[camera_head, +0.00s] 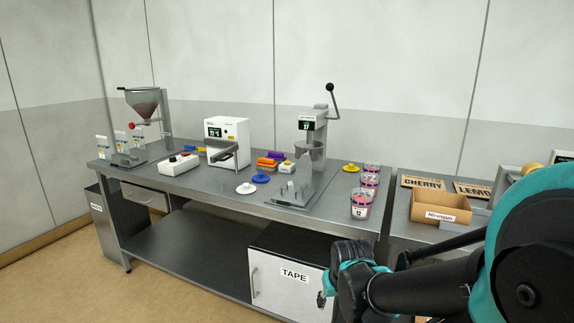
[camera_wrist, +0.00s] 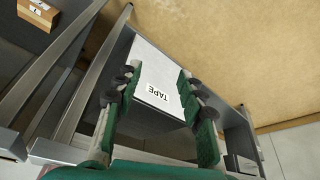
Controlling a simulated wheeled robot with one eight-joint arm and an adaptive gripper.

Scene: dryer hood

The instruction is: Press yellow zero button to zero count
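A press-like device (camera_head: 313,135) with a black-knobbed lever and a small lit display stands on the steel table. A white box-shaped machine (camera_head: 227,138) with a dark, lit panel stands left of it. Small yellow parts show near these devices, including a yellow piece (camera_head: 351,168) right of the press; no zero marking is readable, so I cannot tell which is the zero button. My gripper (camera_wrist: 157,80) is open and empty in the wrist view, its fingers well apart. In the head view my gripper (camera_head: 342,275) is low in front of the table, apart from the devices.
The steel table (camera_head: 215,182) has a clear front edge. Below stands a white cabinet marked TAPE (camera_head: 270,286). Labelled cups (camera_head: 360,205) stand at the table's right end. A cardboard box (camera_head: 440,208) and CHERRY and LEMON signs lie on the right-hand table. A funnel device (camera_head: 145,102) stands far left.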

